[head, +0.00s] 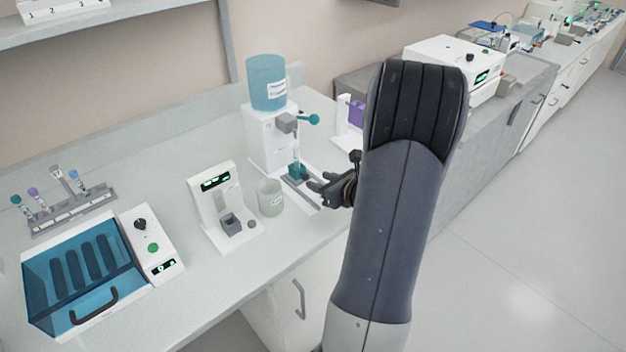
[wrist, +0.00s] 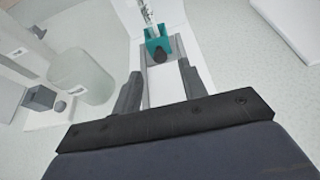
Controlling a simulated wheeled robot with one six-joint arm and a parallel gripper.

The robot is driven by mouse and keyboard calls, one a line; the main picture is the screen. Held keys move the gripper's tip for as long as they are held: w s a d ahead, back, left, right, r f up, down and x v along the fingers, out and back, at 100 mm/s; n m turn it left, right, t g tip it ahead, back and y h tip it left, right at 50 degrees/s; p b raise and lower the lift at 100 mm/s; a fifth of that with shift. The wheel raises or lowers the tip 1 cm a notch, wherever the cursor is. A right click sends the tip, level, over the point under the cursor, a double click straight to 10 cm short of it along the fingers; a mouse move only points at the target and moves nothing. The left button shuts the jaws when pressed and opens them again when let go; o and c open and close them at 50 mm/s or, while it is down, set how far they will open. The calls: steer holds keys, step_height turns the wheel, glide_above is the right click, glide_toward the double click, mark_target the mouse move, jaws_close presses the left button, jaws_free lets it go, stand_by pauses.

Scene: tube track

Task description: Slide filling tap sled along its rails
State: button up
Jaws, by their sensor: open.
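The filling tap sled (head: 298,173) is a small teal block on grey rails at the foot of a white dispenser (head: 266,140) with a blue tank on top. In the wrist view the teal sled (wrist: 158,43) sits ahead of the jaws, with a dark knob on its near side and a clear tube standing in it. The pale track (wrist: 166,85) runs from it toward me. My gripper (head: 318,187) is beside the near end of the rails, its fingers apart. In the wrist view my gripper (wrist: 160,85) is open and empty, with the sled beyond the fingertips.
A glass beaker (head: 270,198) and a white device with a display (head: 222,205) stand left of the dispenser. A blue-lidded machine (head: 80,268) and a tube rack (head: 70,208) are further left. A purple item (head: 356,113) stands behind my arm.

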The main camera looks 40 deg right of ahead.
mark_target(307, 177)
steer(key=v, duration=0.5)
steer(key=shift+s+r, duration=0.1)
steer(key=shift+s, duration=0.15)
steer(key=shift+w, duration=0.1)
steer(key=x, duration=1)
steer(key=shift+w+a+p, duration=0.1)
steer(key=shift+w+p, duration=0.1)
steer(key=shift+p, duration=0.2)
steer(key=shift+s, duration=0.75)
